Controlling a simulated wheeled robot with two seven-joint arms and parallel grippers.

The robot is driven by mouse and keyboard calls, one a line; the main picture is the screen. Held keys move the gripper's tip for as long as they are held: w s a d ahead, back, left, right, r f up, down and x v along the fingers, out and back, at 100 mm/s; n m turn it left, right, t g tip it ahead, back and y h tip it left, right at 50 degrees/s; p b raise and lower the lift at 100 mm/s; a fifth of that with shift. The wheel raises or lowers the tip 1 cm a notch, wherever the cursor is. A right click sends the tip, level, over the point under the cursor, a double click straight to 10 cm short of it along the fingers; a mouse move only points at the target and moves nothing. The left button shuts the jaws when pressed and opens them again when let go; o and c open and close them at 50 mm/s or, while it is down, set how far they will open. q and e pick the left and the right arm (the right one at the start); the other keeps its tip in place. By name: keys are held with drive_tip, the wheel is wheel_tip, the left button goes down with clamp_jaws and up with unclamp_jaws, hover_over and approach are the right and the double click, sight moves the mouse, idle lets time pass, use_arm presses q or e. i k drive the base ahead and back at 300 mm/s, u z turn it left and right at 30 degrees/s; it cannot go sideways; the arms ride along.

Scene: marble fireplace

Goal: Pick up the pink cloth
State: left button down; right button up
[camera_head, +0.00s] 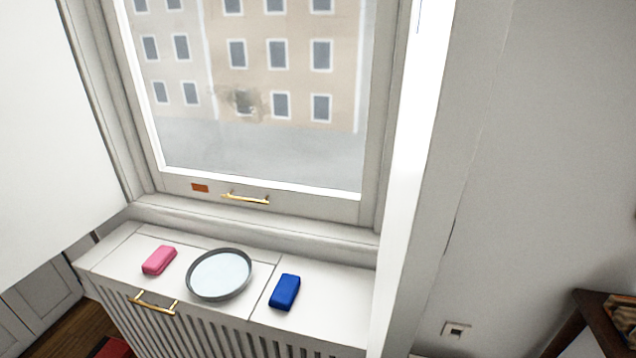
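The pink cloth (159,260) is a small folded block. It lies on the left part of the white sill top (330,290) below the window, left of a round dish. Nothing covers it. Neither of my grippers shows in the head view.
A round dish (220,274) with a dark rim stands just right of the pink cloth. A blue folded block (285,292) lies further right. A brass handle (153,302) juts from the cabinet front. The window (250,100) stands behind, with a brass handle (245,198) low on its frame. A dark wooden piece of furniture (606,318) stands at the lower right.

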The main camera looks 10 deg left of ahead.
sight(162, 256)
drive_tip(key=k, duration=0.5)
drive_tip(key=u, duration=2.65)
drive_tip(key=i, duration=3.7)
drive_tip(key=z, duration=3.45)
